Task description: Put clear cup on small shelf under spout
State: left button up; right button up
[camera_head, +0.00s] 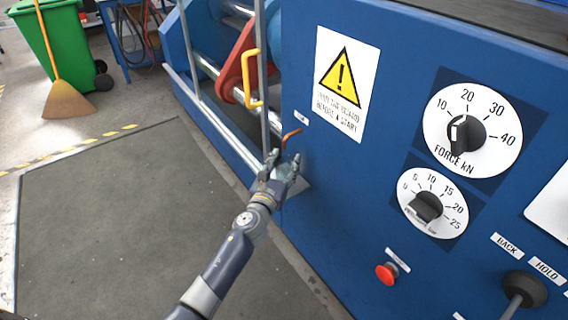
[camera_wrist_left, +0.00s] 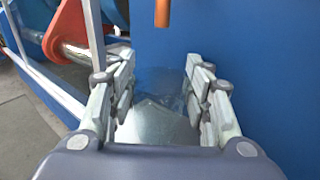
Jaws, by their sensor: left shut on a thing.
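My left gripper (camera_head: 283,165) is at the lower left of the blue machine panel, shut on the clear cup (camera_head: 282,173). The cup is faint and see-through between the fingers in the left wrist view (camera_wrist_left: 168,82), so its outline is hard to make out. The small grey metal shelf (camera_head: 299,187) juts from the panel below the gripper, and it shows through and under the cup in the left wrist view (camera_wrist_left: 150,125). The copper spout (camera_head: 291,135) is just above the gripper. Whether the cup touches the shelf I cannot tell. My right gripper is not in view.
A yellow handle (camera_head: 251,80) on the guard frame stands left of the spout. The panel carries two dials (camera_head: 470,130), a red button (camera_head: 386,273) and a lever (camera_head: 522,289). A dark mat (camera_head: 110,230) covers clear floor at left.

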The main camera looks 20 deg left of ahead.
pick_arm(q)
jog(key=o, duration=1)
jog(key=shift+f, duration=0.1)
